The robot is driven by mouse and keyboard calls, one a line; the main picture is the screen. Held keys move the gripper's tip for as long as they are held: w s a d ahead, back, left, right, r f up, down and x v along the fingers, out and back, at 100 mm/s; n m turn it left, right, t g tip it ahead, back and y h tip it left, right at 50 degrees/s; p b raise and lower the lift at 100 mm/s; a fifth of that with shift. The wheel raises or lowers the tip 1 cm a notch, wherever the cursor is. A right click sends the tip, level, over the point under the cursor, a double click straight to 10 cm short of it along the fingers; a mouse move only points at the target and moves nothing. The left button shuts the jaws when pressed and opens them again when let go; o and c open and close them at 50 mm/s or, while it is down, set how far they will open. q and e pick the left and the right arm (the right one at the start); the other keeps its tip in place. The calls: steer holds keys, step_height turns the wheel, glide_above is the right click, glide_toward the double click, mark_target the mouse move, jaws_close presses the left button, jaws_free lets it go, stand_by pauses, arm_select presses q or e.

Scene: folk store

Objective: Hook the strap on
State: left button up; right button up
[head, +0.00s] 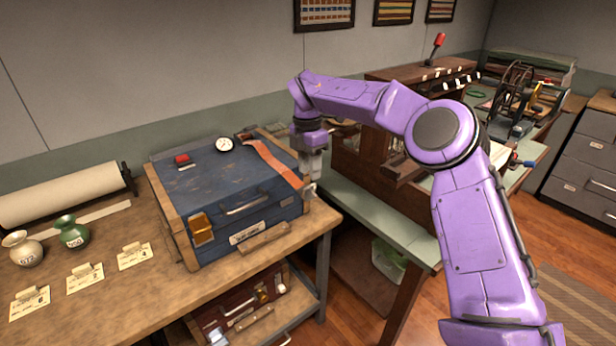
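An orange-red strap (272,162) lies across the top of a worn blue case (218,190). It runs from a dark fitting (246,137) at the back to the case's right front edge. My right gripper (309,188) comes in from the right on a purple arm. It points down at the strap's front end, by the case's right front corner. Its fingers are small, and I cannot tell whether they are shut on the strap or just beside it. Any hook there is hidden or too small to make out. My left gripper is not in view.
The case stands on a wooden workbench (150,225) with a round gauge (224,144) and red part on top. Two small vases (73,232), paper tags (85,278) and a paper roll (65,192) lie left. A wooden loom-like frame stands behind my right arm.

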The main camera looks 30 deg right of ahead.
mark_target(309, 186)
steer(key=f, duration=0.3)
steer(key=shift+w+d+f, duration=0.1)
steer(key=shift+w+d, duration=0.05)
steer(key=shift+w, duration=0.1)
steer(key=shift+f, duration=0.45)
steer(key=shift+s+a+r, duration=0.1)
steer(key=shift+s+a, duration=0.05)
steer(key=shift+a, duration=0.05)
jaws_close()
stand_by(0.6)
